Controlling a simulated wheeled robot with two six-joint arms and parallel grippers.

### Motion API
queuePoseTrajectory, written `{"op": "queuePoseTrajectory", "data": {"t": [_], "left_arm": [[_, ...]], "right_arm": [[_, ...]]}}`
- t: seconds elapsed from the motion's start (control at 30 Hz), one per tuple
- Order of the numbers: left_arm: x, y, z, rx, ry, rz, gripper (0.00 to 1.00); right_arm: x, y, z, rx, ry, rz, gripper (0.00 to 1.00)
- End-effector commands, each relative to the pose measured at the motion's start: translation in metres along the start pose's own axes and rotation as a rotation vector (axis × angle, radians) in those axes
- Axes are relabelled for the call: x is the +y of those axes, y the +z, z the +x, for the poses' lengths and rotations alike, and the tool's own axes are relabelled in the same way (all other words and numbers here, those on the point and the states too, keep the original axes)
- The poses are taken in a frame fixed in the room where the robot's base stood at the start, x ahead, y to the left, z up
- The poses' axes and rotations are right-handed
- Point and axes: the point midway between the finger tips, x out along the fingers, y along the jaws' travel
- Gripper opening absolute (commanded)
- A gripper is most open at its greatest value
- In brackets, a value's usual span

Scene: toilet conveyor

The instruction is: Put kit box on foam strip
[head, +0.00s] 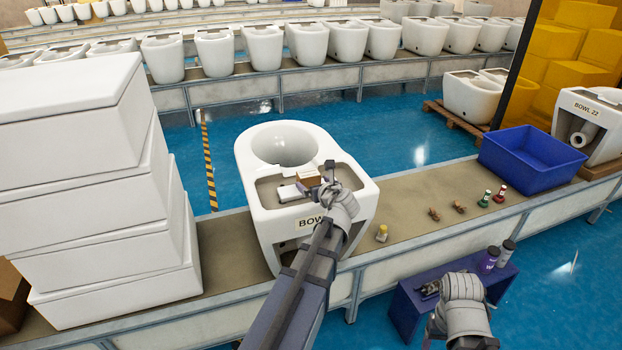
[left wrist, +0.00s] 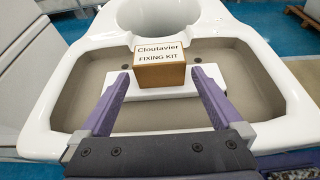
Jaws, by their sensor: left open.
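The kit box (left wrist: 160,74), a small brown carton with a white label reading "Cloutavier FIXING KIT", sits upright on the white foam strip (left wrist: 208,76) in the left wrist view. The strip lies in the recess behind the toilet bowl's opening. In the head view the box (head: 306,177) and strip (head: 288,193) show partly behind my left gripper (head: 328,176). My left gripper (left wrist: 160,82) is open, one finger to each side of the box, with small gaps showing. My right gripper (head: 430,289) is low at the right, over a purple stand; its jaws are unclear.
The white toilet (head: 262,200) stands on the conveyor (head: 455,195). Stacked white cisterns (head: 100,190) are to its left. Several small bottles and fittings, a blue crate (head: 533,160) and another toilet (head: 600,110) are to its right. Two jars (head: 489,260) stand on the purple stand (head: 405,306).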

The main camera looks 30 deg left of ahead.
Motion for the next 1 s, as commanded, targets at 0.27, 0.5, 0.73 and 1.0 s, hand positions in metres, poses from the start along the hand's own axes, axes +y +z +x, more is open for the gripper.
{"op": "queuePoseTrajectory", "data": {"t": [0.27, 0.5, 0.73, 1.0], "left_arm": [[0.001, 0.002, -0.059, 0.000, -0.002, 0.001, 1.00], [0.000, 0.001, -0.081, 0.000, -0.001, 0.001, 1.00], [0.000, 0.000, -0.083, 0.000, 0.000, 0.000, 1.00], [0.000, -0.001, -0.079, 0.000, 0.001, 0.000, 1.00]], "right_arm": [[0.002, 0.002, -0.025, 0.000, 0.000, 0.000, 0.68], [0.003, 0.002, -0.032, 0.000, 0.000, 0.000, 0.68], [0.003, 0.002, -0.032, 0.000, 0.000, 0.000, 0.68], [0.003, 0.002, -0.029, 0.000, 0.000, 0.000, 0.68]]}}
